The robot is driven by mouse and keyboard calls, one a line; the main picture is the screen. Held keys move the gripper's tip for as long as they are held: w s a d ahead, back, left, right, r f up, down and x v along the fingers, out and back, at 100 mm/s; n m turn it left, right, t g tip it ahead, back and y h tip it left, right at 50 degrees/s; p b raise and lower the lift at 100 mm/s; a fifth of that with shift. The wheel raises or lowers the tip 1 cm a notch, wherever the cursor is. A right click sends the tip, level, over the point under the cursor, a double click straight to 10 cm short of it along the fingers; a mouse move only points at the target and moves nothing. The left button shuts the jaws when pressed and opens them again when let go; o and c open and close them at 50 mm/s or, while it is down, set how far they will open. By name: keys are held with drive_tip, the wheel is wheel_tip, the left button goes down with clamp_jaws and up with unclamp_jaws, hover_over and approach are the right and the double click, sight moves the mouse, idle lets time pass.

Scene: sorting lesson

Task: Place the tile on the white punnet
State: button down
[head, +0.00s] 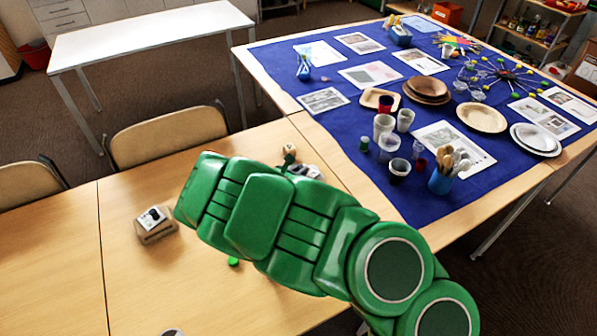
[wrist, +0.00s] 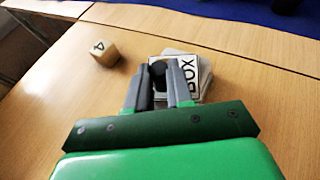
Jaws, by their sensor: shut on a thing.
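In the wrist view my gripper (wrist: 160,72) is shut on a small dark piece (wrist: 158,69) between its fingertips. I take it to be the tile, though the fingers hide most of it. Just beyond and to the right is a pale, white-grey container (wrist: 205,72) with black block letters on a white face; it looks like the white punnet. The fingertips overlap it in the picture; whether they touch it I cannot tell.
A wooden cube marked 4 (wrist: 104,52) stands left of the gripper. In the head view a small beige box with a black-and-white top (head: 155,224) is on the table's left. A blue cloth (head: 345,125) with cups, plates and sheets lies behind. Bare wood (head: 60,250) is free at left.

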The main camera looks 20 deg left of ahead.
drive_tip(key=shift+f, duration=0.25)
drive_tip(key=c, duration=1)
unclamp_jaws()
drive_tip(key=shift+r, duration=0.1)
drive_tip(key=shift+s+r, duration=0.1)
drive_tip(key=shift+s, duration=0.05)
drive_tip(key=v, duration=1.1)
drive_tip(key=shift+s, duration=0.35)
drive_tip(key=shift+a+r, duration=0.1)
drive_tip(key=shift+r, duration=0.05)
